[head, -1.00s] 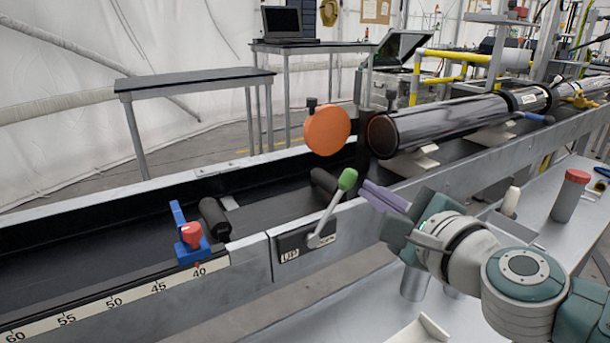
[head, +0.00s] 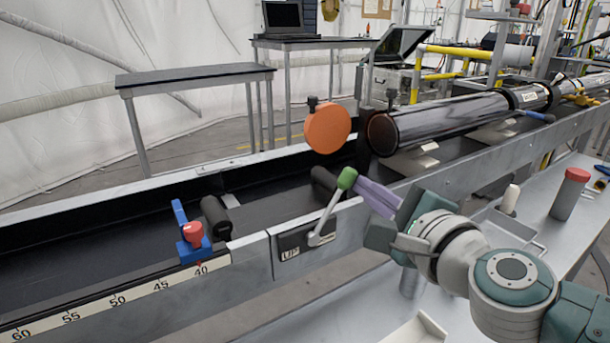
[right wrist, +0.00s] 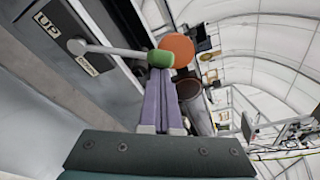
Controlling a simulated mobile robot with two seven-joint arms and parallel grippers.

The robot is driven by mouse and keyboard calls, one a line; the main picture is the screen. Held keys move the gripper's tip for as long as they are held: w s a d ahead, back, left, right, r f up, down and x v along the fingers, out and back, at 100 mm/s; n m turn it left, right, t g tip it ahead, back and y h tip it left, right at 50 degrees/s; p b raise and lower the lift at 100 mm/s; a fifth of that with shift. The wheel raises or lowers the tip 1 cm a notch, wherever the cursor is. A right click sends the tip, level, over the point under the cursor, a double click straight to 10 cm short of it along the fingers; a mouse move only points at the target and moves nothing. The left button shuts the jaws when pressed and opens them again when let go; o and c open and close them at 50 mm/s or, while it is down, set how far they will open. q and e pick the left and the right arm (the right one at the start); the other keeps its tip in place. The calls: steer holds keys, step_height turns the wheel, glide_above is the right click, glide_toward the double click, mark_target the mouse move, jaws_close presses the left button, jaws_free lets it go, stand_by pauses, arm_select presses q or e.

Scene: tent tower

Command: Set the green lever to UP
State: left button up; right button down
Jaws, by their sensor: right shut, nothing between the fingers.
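The green lever is a grey rod with a green knob (head: 347,178), pivoting on a dark plate on the rail's front face. It leans up and to the right from its pivot. An "UP" label (head: 290,253) is on the plate left of the pivot; a second, unreadable label is beside it. My right gripper (head: 360,185) has purple fingers, shut and empty, with the tips at the knob's right side, apparently touching it. In the right wrist view, the knob (right wrist: 160,58) sits right at the fingertips (right wrist: 160,80). My left gripper is not in view.
A blue clamp with a red knob (head: 194,233) sits on the rail to the left, above a number scale. An orange disc (head: 327,129) and a large dark tube (head: 440,124) are behind the lever. A red-capped cylinder (head: 570,194) stands on the bench at right.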

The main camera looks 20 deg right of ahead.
steer(key=shift+a+r, duration=0.15)
steer(key=shift+r, duration=0.05)
steer(key=shift+s+a+r+n+p, duration=0.15)
steer(key=shift+a+r+n+p, duration=0.2)
steer(key=shift+a+n+p, duration=0.35)
steer(key=s+a+n+t+b, duration=0.2)
steer(key=a+n, duration=0.7)
steer(key=n, duration=0.3)
steer(key=shift+s+a+t+y, duration=0.3)
steer(key=shift+s+t, duration=0.05)
steer(key=shift+t, duration=0.05)
steer(key=shift+r, duration=0.1)
